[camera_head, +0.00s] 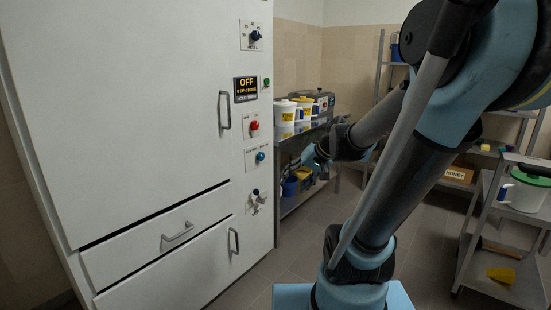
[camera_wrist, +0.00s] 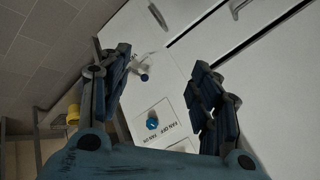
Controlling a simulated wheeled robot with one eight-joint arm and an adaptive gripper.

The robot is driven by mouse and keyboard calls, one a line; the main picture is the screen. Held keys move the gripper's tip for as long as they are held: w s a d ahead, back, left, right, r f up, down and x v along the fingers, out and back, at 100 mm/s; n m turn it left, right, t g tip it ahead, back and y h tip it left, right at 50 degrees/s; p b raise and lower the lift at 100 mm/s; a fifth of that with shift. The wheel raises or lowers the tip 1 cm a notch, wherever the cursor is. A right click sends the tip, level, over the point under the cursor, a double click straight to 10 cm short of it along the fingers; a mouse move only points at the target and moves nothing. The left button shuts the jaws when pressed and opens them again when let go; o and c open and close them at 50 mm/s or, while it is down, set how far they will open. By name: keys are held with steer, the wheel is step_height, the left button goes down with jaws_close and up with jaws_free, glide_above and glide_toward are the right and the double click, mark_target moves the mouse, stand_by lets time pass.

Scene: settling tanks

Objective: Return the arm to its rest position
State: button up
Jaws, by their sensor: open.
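My arm rises from the lower middle of the head view, bends at the upper right and reaches back down toward the cabinet. My gripper (camera_head: 313,157) is beside the cabinet's control-panel edge, in front of the metal bench. In the wrist view my gripper (camera_wrist: 160,78) has its two dark blue fingers spread wide with nothing held between them. Behind the fingers is the white cabinet face with a blue fan knob (camera_wrist: 152,121) and a small blue-tipped lever (camera_wrist: 143,76). Any gap between the fingertips and the panel is hard to judge.
The tall white cabinet (camera_head: 120,110) fills the left, with handles jutting out. A metal bench (camera_head: 300,130) with white tubs (camera_head: 285,113) stands behind my gripper. A shelf cart (camera_head: 505,225) with a green-lidded jug (camera_head: 525,190) is at right. Some floor (camera_head: 300,262) is open.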

steer(key=s+d+f+g+h, duration=0.1)
steer(key=s+d+f+h, duration=0.2)
steer(key=s+d, duration=0.3)
steer(key=s+d+f+g+h, duration=0.1)
steer(key=s+d+f+h, duration=0.2)
steer(key=s, duration=0.6)
step_height(320, 180, down, 2)
steer(key=d, duration=0.3)
steer(key=shift+s, duration=0.4)
